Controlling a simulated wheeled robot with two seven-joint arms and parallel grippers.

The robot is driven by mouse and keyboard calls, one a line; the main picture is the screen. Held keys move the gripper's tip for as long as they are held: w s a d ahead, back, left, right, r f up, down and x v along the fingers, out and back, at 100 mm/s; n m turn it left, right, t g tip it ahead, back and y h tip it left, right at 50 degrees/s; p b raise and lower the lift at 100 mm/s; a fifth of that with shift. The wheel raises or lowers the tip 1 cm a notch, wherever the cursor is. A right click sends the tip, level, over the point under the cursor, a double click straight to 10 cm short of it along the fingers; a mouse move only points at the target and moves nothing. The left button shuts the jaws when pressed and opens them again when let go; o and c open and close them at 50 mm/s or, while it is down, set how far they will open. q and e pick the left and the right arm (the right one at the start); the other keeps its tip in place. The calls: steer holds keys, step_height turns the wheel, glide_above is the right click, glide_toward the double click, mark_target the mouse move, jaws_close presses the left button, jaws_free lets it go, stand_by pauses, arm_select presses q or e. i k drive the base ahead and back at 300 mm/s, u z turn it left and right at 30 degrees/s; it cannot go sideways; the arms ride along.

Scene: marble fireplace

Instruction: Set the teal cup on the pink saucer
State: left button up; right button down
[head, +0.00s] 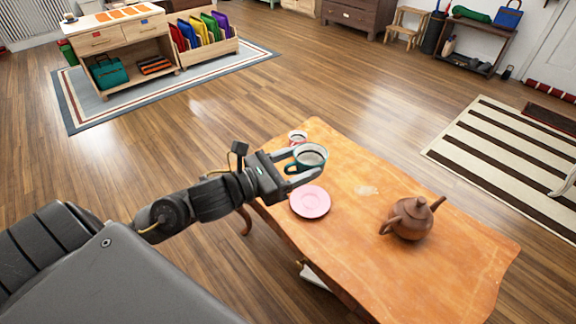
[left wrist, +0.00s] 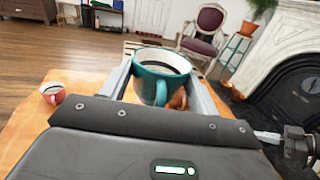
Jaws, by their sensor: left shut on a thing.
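The teal cup (head: 309,157) is held between the fingers of my left gripper (head: 305,168), above the wooden table. In the left wrist view the teal cup (left wrist: 163,77) sits between the two fingers, upright, with its handle toward the camera and something dark inside. The pink saucer (head: 310,202) lies flat on the table, below and a little nearer than the cup in the head view, with nothing on it. The saucer is not visible in the left wrist view. My right gripper is not in view.
A brown teapot (head: 411,219) stands on the wooden table (head: 455,265) to the right. The tabletop between saucer and teapot is clear.

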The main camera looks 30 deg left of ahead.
mark_target(307, 204)
steer(key=z, duration=0.05)
steer(key=k, duration=1.1)
steer(key=z, duration=0.1)
steer(key=i, duration=0.6)
steer(key=z, duration=0.45)
